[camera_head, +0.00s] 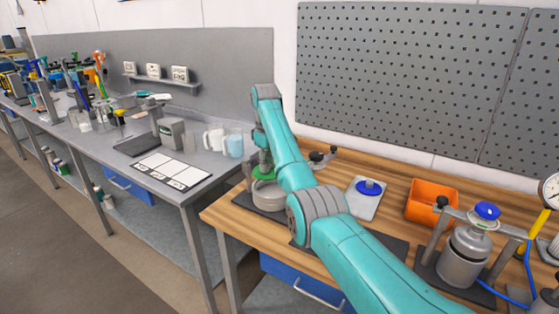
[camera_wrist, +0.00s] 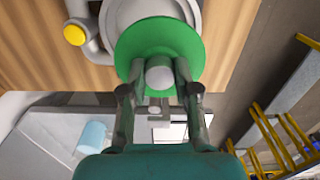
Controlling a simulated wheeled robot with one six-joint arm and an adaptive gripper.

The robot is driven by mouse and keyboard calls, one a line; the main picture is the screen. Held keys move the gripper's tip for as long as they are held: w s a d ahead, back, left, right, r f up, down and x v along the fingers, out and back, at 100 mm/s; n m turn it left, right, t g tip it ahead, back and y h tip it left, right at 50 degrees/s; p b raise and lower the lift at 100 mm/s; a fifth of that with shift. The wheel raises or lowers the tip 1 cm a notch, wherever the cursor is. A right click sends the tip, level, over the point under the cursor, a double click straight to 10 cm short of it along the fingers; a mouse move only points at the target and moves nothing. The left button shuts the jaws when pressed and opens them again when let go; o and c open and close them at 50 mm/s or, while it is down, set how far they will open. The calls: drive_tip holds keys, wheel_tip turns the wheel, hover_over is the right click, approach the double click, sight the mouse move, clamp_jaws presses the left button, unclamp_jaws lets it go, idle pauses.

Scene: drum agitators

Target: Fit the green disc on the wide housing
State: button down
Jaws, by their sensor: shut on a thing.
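The green disc (camera_head: 262,173) is at the left end of the wooden bench, at the top of the wide grey housing (camera_head: 268,196). My gripper (camera_wrist: 158,78) is shut on the grey knob in the middle of the green disc (camera_wrist: 135,47). In the wrist view the disc covers part of the round housing (camera_wrist: 199,18), whose grey rim shows beyond it. I cannot tell whether the disc touches the rim or hovers just above it. My arm hides part of the housing's right side in the head view.
A blue-knobbed part (camera_head: 369,188) lies on a pale plate right of my arm. An orange bin (camera_head: 431,201) and a clamped metal vessel with a blue top (camera_head: 465,258) stand further right. A grey bench (camera_head: 200,152) with jugs stands left. A yellow knob (camera_wrist: 74,35) is beside the housing.

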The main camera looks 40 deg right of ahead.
sight(272, 193)
drive_tip(key=shift+s+d, duration=0.15)
drive_tip(key=shift+d, duration=0.55)
drive_tip(key=shift+d+f, duration=0.1)
drive_tip(key=shift+f, duration=3.55)
drive_tip(key=shift+s+f, duration=0.1)
drive_tip(key=shift+f, duration=0.6)
drive_tip(key=c, duration=0.8)
unclamp_jaws()
drive_tip(key=shift+r, duration=0.1)
wheel_tip(272, 193, up, 7)
drive_tip(key=shift+r, duration=0.15)
